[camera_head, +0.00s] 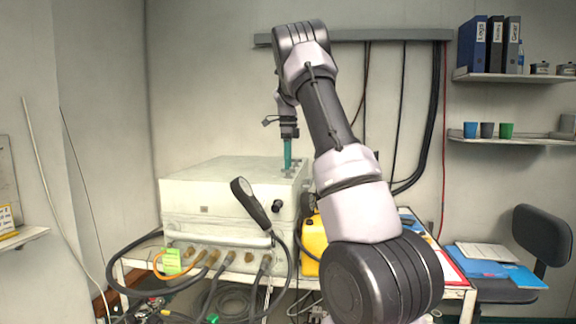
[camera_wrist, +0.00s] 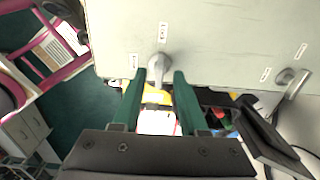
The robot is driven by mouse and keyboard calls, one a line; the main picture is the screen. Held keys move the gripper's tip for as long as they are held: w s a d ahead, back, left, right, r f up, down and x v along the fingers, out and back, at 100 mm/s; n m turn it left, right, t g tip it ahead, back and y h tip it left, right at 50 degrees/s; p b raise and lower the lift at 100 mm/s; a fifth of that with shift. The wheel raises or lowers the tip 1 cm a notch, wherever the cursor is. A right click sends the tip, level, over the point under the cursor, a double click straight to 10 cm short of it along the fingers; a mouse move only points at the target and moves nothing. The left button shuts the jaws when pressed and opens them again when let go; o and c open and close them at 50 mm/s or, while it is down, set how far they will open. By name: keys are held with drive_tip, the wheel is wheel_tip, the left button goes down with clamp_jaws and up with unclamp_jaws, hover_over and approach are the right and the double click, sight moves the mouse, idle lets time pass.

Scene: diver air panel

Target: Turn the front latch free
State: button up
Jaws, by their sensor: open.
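My gripper (camera_head: 287,166) points down at the top of the white panel box (camera_head: 215,178), near its right edge. Its two green fingers (camera_wrist: 158,78) are open in the wrist view. A metal latch lever (camera_wrist: 158,66) lies between the fingertips, with a gap showing on each side. A second metal latch (camera_wrist: 293,82) sits farther right along the same edge of the box. Small labels stand beside both latches, too small to read, so I cannot tell which is the front one. In the head view the fingers partly hide the latch area.
A black handset (camera_head: 250,203) hangs at the box's front, above hose fittings and cables. A yellow case (camera_head: 313,243) stands right of the box. A dark chair (camera_head: 541,240) and shelves with binders (camera_head: 489,44) are at the right. Most of the box top is clear.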

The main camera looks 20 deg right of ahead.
drive_tip(key=shift+f, duration=0.6)
clamp_jaws()
